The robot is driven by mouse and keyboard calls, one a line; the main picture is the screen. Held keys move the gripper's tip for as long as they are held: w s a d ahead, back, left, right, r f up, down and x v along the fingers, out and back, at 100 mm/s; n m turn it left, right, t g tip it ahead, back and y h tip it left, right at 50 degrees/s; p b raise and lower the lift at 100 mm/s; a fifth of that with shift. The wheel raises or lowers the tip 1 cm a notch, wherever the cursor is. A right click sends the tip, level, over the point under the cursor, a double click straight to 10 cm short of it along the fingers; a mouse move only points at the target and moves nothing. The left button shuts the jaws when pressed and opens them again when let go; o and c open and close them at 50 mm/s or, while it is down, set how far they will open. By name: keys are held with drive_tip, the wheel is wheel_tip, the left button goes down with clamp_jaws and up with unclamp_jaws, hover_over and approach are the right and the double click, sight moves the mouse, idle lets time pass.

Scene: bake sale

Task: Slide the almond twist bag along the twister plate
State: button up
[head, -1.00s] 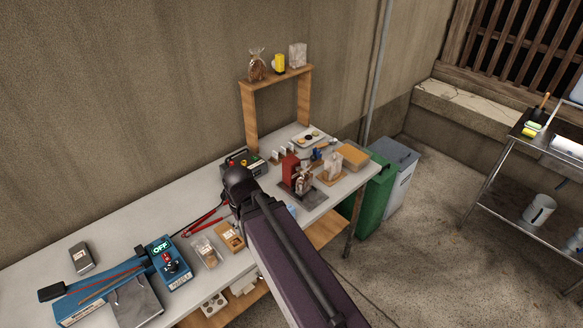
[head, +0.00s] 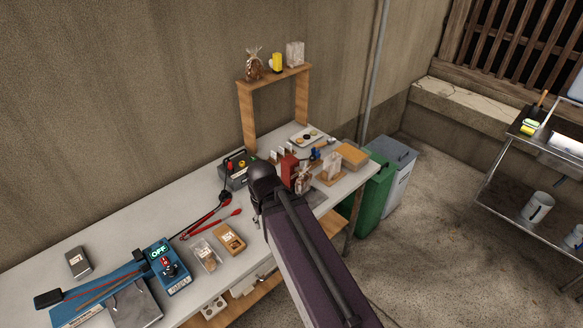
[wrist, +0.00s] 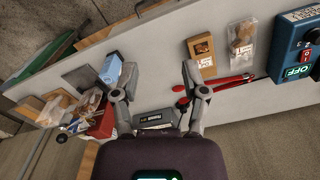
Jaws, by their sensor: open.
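A clear bag with brown contents and a pale label (head: 303,181) stands by the red twister machine (head: 288,170), over its dark plate (head: 312,197); I take it for the almond twist bag. In the wrist view the bag (wrist: 84,101) is at the left, beside the red machine (wrist: 103,124), with the dark plate (wrist: 84,77) next to it. My gripper (wrist: 155,72) is open and empty above the table, to the right of the bag. Its left finger overlaps a small blue carton (wrist: 112,70) in view; contact cannot be told. My arm hides the fingers in the head view.
A dark box (head: 236,168), red-handled pliers (head: 210,221), two packets (head: 229,239) and a blue sealer reading OFF (head: 167,266) share the table. Another bag (head: 328,162) stands on a wooden board farther right. A wooden shelf (head: 274,76) holds several items. Bins stand past the table's end.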

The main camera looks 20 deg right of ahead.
drive_tip(key=o, duration=0.3)
drive_tip(key=shift+d, duration=0.1)
drive_tip(key=shift+o, duration=0.5)
drive_tip(key=shift+w+d, duration=0.1)
drive_tip(key=shift+w, duration=0.15)
drive_tip(key=m+t+h+b, duration=0.2)
drive_tip(key=m+h+b, duration=0.25)
drive_tip(key=m, duration=0.85)
approach(301, 183)
drive_tip(key=w+r, duration=0.1)
drive_tip(key=w, duration=0.1)
drive_tip(key=shift+s+d+b, duration=0.1)
drive_tip(key=shift+b, duration=0.2)
drive_tip(key=shift+f+y, duration=0.15)
drive_tip(key=shift+y, duration=0.1)
drive_tip(key=b+x, duration=1.2)
drive_tip(key=x, duration=0.1)
drive_tip(key=shift+d+f+b, duration=0.2)
drive_tip(key=shift+b, duration=0.2)
drive_tip(key=shift+c, duration=0.2)
